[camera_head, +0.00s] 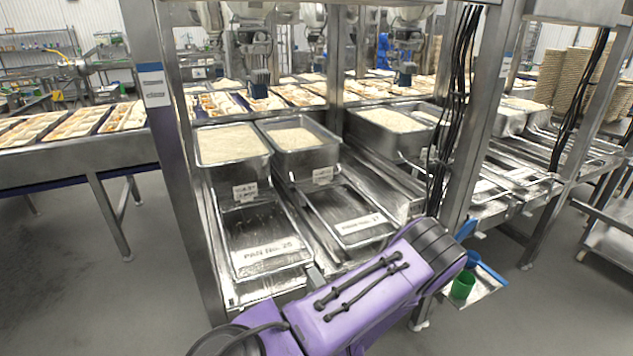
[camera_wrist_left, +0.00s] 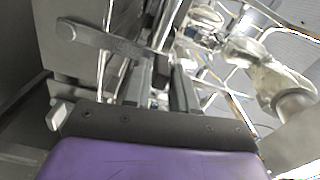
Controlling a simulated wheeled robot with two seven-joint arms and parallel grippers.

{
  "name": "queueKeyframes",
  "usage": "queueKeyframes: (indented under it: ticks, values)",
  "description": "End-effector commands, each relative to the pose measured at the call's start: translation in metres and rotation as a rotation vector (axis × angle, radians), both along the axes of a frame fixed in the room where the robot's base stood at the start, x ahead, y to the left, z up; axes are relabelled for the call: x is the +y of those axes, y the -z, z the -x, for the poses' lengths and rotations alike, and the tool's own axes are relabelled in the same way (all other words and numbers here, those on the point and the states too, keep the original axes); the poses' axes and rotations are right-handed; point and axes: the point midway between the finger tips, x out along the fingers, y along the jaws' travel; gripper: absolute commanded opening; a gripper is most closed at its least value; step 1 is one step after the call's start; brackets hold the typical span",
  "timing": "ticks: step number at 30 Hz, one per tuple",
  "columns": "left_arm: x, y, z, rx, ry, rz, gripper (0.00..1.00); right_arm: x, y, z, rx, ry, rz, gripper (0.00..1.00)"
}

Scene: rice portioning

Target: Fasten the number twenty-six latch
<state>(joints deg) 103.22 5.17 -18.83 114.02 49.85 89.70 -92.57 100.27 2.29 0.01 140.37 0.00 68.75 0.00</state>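My left arm crosses the bottom of the head view in front of the pan rack (camera_head: 213,262), and its fingers are not clear there. In the left wrist view my left gripper (camera_wrist_left: 160,82) has its two dark fingers apart, with a gap between them and nothing clearly held. A grey metal lever (camera_wrist_left: 88,38) with a rounded end lies just beyond and left of the fingers, apparently not gripped. I cannot read a number on it, and no latch marked twenty-six is legible. In the head view a small grey block (camera_head: 315,275) shows at the rack's front edge, above my arm.
An empty pan labelled 25 (camera_head: 266,232) and another labelled pan (camera_head: 350,222) lie on the rack's lower level. Rice-filled pans (camera_head: 265,166) stand behind them. A steel upright (camera_head: 477,130) with black cables rises at right. A small shelf holds a green cup (camera_head: 462,285).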

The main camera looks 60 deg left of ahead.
Motion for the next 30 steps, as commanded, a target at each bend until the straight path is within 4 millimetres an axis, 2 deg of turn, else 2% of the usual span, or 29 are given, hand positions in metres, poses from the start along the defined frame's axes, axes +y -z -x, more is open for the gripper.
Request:
queueKeyframes:
  ticks: [11, 14, 21, 24, 30]
  values:
    - [-0.004, 0.000, -0.001, -0.001, 0.002, 0.001, 0.44, 0.000, 0.001, 0.000, 0.000, 0.000, 0.000, 0.92]
    - [-0.018, 0.002, -0.001, -0.002, 0.003, 0.000, 0.44, 0.000, 0.005, 0.000, 0.000, 0.000, 0.000, 0.92]
    - [-0.076, 0.002, 0.000, -0.002, 0.004, 0.001, 0.44, 0.000, 0.016, 0.000, 0.000, 0.000, 0.000, 0.92]
    - [-0.093, 0.001, 0.000, -0.002, 0.003, 0.000, 0.44, 0.000, 0.018, 0.000, 0.000, 0.000, 0.000, 0.92]
    - [-0.106, 0.000, 0.001, -0.001, 0.001, -0.001, 0.44, 0.000, 0.018, 0.000, 0.000, 0.000, 0.000, 0.92]
